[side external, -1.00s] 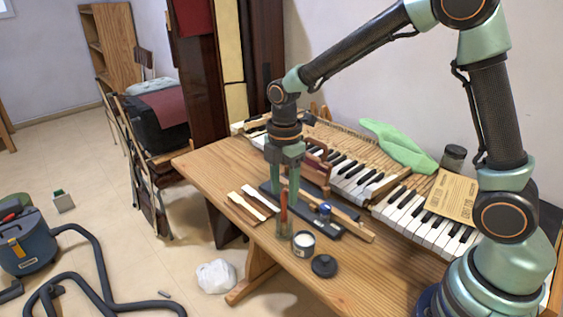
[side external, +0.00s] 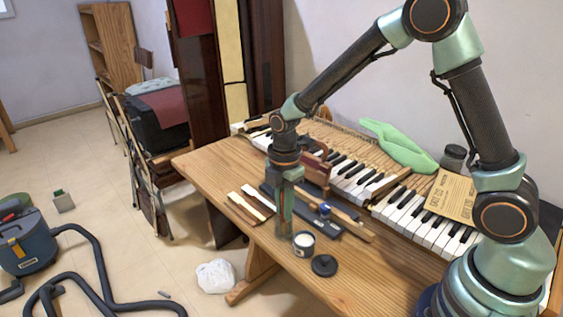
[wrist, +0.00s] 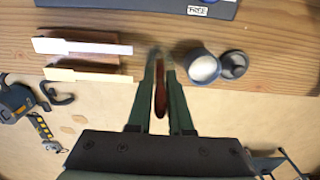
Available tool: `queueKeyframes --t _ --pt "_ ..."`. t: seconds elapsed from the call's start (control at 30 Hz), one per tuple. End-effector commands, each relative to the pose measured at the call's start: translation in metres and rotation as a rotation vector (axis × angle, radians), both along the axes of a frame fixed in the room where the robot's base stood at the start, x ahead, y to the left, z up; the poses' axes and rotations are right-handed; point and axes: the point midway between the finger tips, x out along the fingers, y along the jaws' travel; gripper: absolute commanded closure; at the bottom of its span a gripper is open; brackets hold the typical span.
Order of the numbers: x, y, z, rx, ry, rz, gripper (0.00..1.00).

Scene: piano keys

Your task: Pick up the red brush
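The red brush (wrist: 160,92) is upright, its red handle between the two fingers of my gripper (wrist: 162,62) in the wrist view. In the side view my gripper (side external: 284,212) points straight down near the table's front edge, its fingers close together and shut on the brush. They hide nearly all of the brush there. Its lower end is hidden, so I cannot tell whether it touches the table.
An open jar (side external: 303,243) with white contents stands close to the right of my gripper, with its dark lid (side external: 324,265) beside it. Loose key pieces (side external: 250,204) lie to the left. A dark tray (side external: 322,226) and piano keys (side external: 400,208) are behind. The wooden table (side external: 215,165) is bare at far left.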

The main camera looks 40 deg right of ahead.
Motion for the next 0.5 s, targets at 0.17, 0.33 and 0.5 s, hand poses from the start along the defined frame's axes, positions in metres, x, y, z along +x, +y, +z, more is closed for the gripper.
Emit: queueKeyframes --t 0.17,0.33,0.5 --pt "0.0 0.0 0.0 0.0 0.0 0.0 1.0" --pt "0.0 0.0 0.002 0.0 -0.001 0.0 1.0" --pt "0.001 0.0 0.015 0.001 -0.004 0.0 1.0"
